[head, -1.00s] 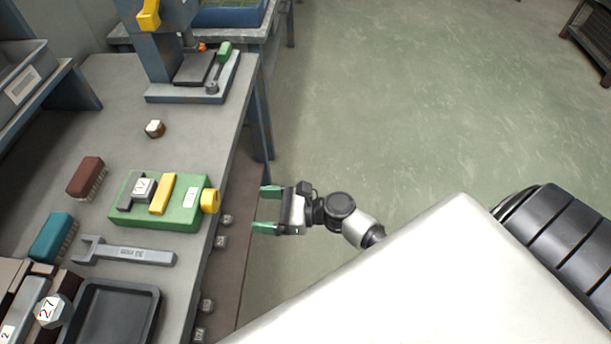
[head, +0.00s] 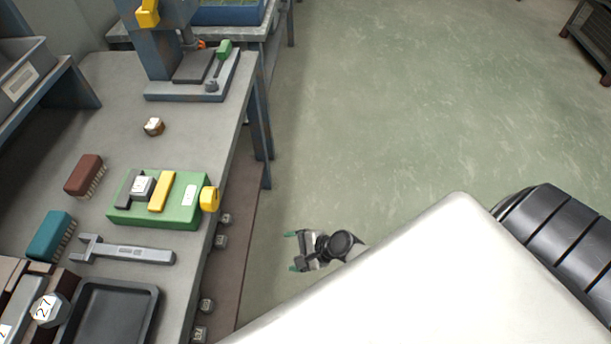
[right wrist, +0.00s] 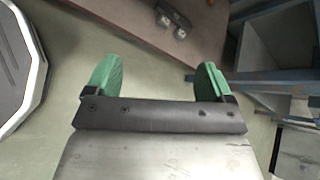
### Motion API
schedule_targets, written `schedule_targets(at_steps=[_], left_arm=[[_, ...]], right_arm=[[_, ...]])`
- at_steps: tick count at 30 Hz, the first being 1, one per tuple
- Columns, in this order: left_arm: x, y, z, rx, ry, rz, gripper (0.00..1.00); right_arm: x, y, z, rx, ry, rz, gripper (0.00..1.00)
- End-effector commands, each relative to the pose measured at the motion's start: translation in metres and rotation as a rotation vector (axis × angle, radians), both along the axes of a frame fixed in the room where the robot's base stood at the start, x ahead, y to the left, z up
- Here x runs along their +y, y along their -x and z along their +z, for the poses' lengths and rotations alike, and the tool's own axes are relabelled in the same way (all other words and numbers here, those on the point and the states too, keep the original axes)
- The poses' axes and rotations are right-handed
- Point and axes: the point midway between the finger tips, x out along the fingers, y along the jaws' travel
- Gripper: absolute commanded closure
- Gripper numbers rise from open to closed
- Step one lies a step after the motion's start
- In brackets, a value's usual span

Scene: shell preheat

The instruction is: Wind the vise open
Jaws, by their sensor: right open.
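The green vise (head: 157,212) lies on the workbench near its right edge in the head view. Its yellow movable jaw (head: 162,191) stands apart from the dark fixed jaw (head: 127,188), with a grey numbered block (head: 143,187) between them. The yellow handle knob (head: 210,199) sticks out over the bench's right edge. My right gripper (head: 291,251) is off the bench, to the right of and below the knob, and touches nothing. Its green fingertips (right wrist: 157,75) are spread and empty in the right wrist view. My left gripper is not in view.
On the bench are a grey wrench (head: 125,252), a dark tray (head: 112,284), a teal brush (head: 51,235), a brown brush (head: 86,175) and a small hex nut (head: 153,126). A drill press base (head: 190,90) stands at the back.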

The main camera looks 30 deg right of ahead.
Motion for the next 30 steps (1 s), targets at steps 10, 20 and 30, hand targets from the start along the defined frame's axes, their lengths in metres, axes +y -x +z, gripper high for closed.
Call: schedule_targets(at_steps=[10,20,30], left_arm=[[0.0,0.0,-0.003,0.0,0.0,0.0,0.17],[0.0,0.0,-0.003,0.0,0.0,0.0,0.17],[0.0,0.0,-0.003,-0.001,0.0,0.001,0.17]], right_arm=[[-0.012,0.028,-0.047,-0.011,0.222,0.106,0.17],[-0.015,0.034,-0.056,-0.015,0.269,0.134,0.17],[-0.015,0.033,-0.055,-0.016,0.269,0.133,0.17]])
